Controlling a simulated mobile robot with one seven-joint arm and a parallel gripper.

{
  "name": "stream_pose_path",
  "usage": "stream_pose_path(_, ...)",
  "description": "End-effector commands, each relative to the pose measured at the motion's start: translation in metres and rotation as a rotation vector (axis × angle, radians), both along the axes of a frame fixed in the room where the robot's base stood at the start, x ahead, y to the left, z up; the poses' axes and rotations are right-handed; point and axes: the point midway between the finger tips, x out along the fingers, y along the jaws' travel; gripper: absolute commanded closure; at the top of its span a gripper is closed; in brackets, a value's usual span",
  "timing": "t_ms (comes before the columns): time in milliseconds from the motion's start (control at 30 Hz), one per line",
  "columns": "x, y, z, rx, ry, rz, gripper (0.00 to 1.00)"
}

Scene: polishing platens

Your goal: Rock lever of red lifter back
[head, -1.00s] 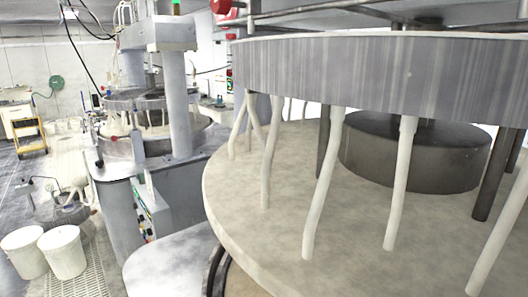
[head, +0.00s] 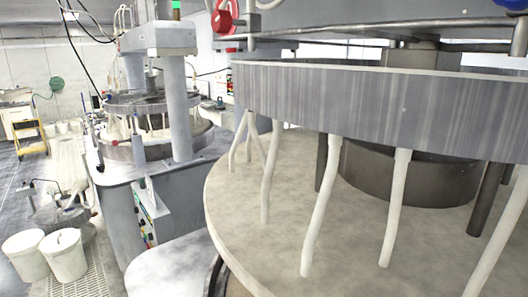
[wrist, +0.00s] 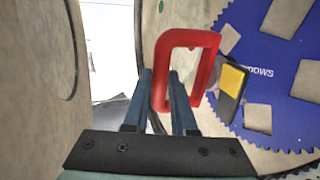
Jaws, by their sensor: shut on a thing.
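The red lifter (wrist: 207,42) shows in the wrist view as a red U-shaped frame with a flat top bar. My gripper (wrist: 161,88) is shut on the lifter, its two blue-grey fingers at the frame's left leg. A black part with a yellow patch (wrist: 232,80), perhaps the lever, sits tilted just right of the red frame, apart from my fingers. In the head view, a red round part (head: 222,20), perhaps the lifter, shows at the top edge. My gripper is not clear there.
A blue toothed disc (wrist: 258,75) with cut-outs lies behind the lifter on a beige surface. In the head view, a large grey ring (head: 390,105) hangs over a wide pale platen (head: 345,220), with pale tubes between. White buckets (head: 64,255) stand at the lower left.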

Motion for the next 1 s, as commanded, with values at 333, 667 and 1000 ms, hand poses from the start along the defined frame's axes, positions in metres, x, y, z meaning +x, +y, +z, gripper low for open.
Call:
stream_pose_path(333, -0.001, 0.002, 0.004, -0.004, -0.009, 0.002, 1.00)
stream_pose_path(667, -0.015, 0.011, 0.004, -0.004, -0.008, 0.002, 1.00)
stream_pose_path(1000, -0.029, 0.021, 0.004, -0.004, -0.009, 0.002, 1.00)
